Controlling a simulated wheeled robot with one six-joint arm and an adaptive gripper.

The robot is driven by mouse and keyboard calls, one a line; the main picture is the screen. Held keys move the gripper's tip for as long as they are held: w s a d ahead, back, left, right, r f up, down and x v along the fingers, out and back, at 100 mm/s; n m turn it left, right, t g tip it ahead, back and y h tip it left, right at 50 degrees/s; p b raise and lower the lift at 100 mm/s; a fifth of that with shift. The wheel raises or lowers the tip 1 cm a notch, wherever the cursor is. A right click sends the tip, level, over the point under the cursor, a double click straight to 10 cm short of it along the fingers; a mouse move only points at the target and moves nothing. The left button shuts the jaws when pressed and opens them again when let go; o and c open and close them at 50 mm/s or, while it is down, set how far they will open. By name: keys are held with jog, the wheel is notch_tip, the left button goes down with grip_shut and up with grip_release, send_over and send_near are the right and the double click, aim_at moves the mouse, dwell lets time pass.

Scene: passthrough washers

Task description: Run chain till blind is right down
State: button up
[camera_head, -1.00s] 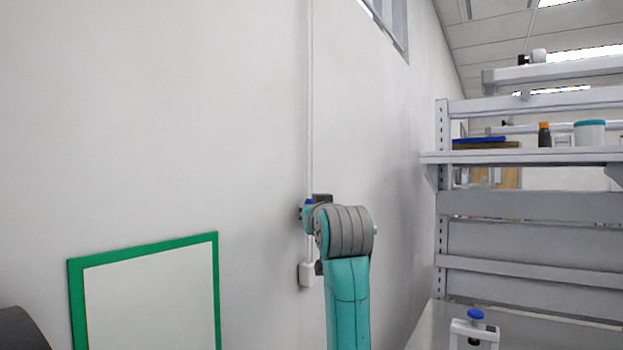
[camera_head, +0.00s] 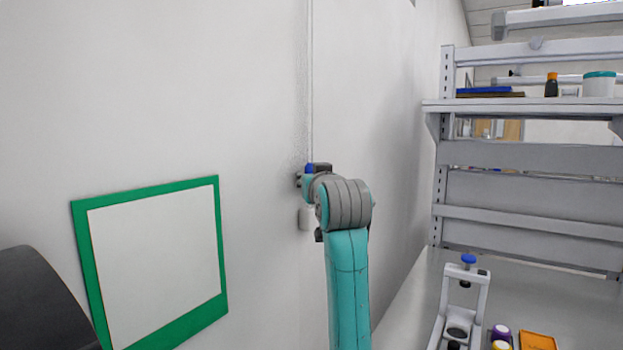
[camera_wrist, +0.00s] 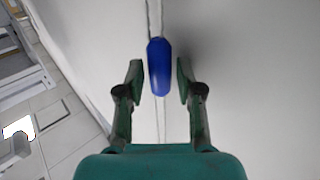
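The chain (camera_head: 311,80) is a thin pale line hanging down the white wall. It also shows in the wrist view (camera_wrist: 154,18). A blue rounded piece (camera_wrist: 159,68) sits in line with the chain, between my fingertips; it shows as a small blue spot in the head view (camera_head: 309,168). My gripper (camera_wrist: 160,78) is open around it, with a narrow gap on each side. In the head view my gripper (camera_head: 304,182) is at the wall, just above a white fitting (camera_head: 305,219) at the chain's lower end. The blind is not in view.
A green-edged white panel (camera_head: 150,262) is on the wall at left. A bench (camera_head: 400,310) with a white stand (camera_head: 480,300) and small containers is at right, under a shelf (camera_head: 520,106). The wall between panel and chain is clear.

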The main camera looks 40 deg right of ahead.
jog(key=v, duration=1.2)
jog(key=shift+r, duration=0.1)
